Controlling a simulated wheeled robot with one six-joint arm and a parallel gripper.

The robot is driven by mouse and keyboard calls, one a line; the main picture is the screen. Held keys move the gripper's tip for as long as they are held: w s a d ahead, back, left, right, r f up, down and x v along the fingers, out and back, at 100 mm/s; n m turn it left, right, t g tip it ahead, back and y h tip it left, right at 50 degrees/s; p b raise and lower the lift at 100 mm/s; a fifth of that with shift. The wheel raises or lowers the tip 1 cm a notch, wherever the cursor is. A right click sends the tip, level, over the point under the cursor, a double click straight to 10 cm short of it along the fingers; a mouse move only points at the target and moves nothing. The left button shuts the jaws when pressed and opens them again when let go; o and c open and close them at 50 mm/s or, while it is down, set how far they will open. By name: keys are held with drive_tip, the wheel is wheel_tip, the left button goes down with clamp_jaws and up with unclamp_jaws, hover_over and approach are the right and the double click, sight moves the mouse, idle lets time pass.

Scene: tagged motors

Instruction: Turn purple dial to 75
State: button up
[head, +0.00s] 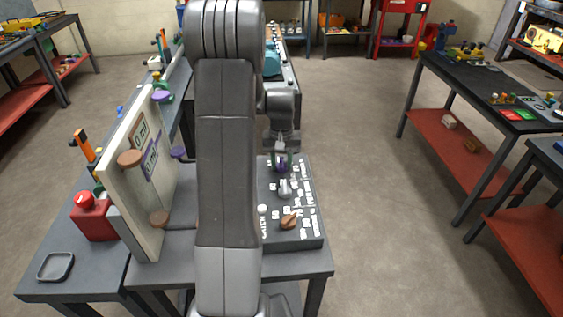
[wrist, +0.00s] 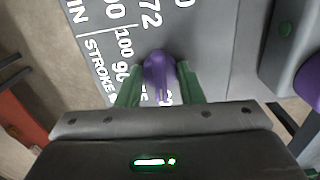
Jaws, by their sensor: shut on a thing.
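The purple dial (wrist: 159,72) stands on a grey panel (wrist: 215,50) marked with white numbers and words. In the wrist view it sits between the two green fingers of my gripper (wrist: 158,84), which is shut on it. In the head view the purple dial (head: 282,167) is the farthest of the dials on the panel, with my gripper (head: 281,158) over it. Printed marks such as 72, 100 and STROKE show beside it in the wrist view. The dial's pointer and its exact setting are partly hidden by my fingers.
A grey dial (head: 285,188) and a brown dial (head: 289,220) sit nearer on the same panel. A white upright board (head: 140,185) with brown and purple knobs stands left of my arm. A red box (head: 92,218) and a small tray (head: 56,267) lie further left. Open floor lies right.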

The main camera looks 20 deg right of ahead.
sight(281, 162)
drive_tip(key=m+b, duration=0.1)
drive_tip(key=m, duration=0.3)
drive_tip(key=shift+m, duration=2)
drive_tip(key=o, duration=1)
wheel_tip(281, 162, up, 14)
drive_tip(key=b, duration=0.1)
drive_tip(key=shift+f, duration=0.15)
